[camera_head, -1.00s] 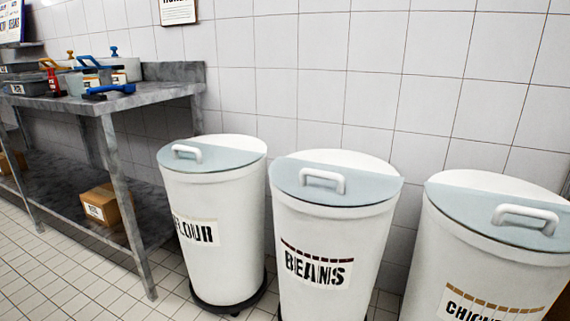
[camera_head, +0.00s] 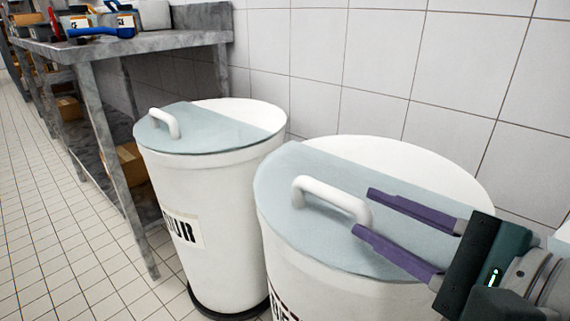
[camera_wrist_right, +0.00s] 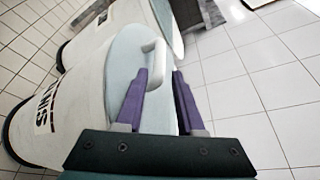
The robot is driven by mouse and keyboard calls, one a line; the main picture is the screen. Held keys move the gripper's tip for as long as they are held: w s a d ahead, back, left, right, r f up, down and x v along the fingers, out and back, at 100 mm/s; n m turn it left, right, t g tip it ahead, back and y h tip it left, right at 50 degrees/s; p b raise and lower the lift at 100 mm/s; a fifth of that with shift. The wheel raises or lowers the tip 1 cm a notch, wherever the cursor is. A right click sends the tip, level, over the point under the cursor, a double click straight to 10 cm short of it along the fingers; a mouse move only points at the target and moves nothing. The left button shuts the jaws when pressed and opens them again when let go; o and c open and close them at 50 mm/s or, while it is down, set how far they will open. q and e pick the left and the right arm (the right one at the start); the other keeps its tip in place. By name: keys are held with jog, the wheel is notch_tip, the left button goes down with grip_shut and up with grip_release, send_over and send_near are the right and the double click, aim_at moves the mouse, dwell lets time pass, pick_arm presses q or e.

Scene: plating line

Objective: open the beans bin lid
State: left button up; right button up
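The beans bin (camera_head: 320,295) is a white drum, close in front of me, with its label mostly cut off in the head view. Its blue-grey front lid (camera_head: 283,180) lies flat and shut, with a white bar handle (camera_head: 325,193). My right gripper (camera_head: 362,212) comes in from the right above the lid. Its purple fingers are apart and empty, with the tips near the right end of the handle. In the right wrist view the handle (camera_wrist_right: 157,58) shows between and just beyond the open fingertips. I cannot tell whether they touch it. My left gripper is not in view.
The flour bin (camera_head: 210,205) stands close on the left with its lid shut. A metal table (camera_head: 165,37) with tools and containers stands farther left, with a cardboard box (camera_head: 130,160) on its lower shelf. A tiled wall (camera_head: 390,70) rises behind the bins. Floor at left is clear.

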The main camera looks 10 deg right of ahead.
aim_at(345, 203)
jog(key=b+x, duration=0.2)
jog(key=x, duration=0.6)
jog(key=shift+w+a, duration=0.15)
jog(key=shift+a, duration=0.05)
grip_shut()
dwell(1.1)
